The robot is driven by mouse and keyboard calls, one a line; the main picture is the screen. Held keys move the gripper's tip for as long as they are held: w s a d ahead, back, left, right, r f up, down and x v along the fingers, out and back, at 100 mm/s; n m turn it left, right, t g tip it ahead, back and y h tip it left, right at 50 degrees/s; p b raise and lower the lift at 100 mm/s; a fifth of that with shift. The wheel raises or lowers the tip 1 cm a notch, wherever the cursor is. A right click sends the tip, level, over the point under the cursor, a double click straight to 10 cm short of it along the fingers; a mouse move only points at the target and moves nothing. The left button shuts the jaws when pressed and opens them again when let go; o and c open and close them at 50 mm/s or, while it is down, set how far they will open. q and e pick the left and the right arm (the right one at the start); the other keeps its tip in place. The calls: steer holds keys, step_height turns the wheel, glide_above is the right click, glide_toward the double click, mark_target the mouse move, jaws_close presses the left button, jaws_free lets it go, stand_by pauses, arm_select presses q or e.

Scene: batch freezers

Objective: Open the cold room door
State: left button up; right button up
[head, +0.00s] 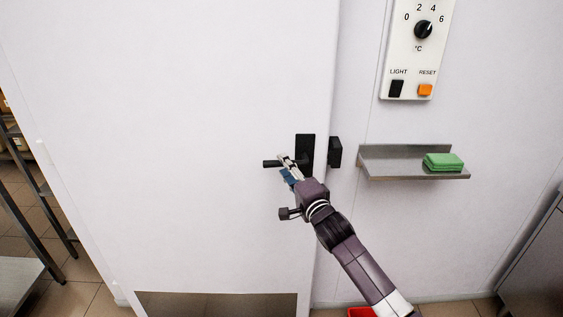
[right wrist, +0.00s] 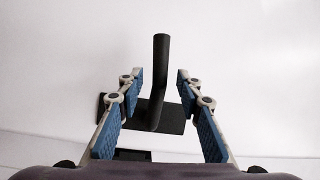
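The cold room door (head: 190,120) is a large white panel. It appears closed, with its right edge beside the black catch (head: 335,152) on the wall. A black lever handle (head: 270,163) sticks out to the left from a black plate (head: 305,150). My right gripper (head: 287,161) is at the handle in the head view. In the right wrist view the handle (right wrist: 160,80) stands between the two blue-padded fingers (right wrist: 160,95), with a gap on both sides. The gripper is open. My left gripper is not in view.
A steel wall shelf (head: 400,165) with a green sponge (head: 443,161) is right of the door. A control panel (head: 416,50) with a dial hangs above it. A dark rack (head: 40,190) stands at the left. A red object (head: 361,312) is low by my arm.

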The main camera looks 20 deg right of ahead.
steer(key=shift+w+a, duration=0.15)
steer(key=shift+w, duration=1.1)
jaws_close()
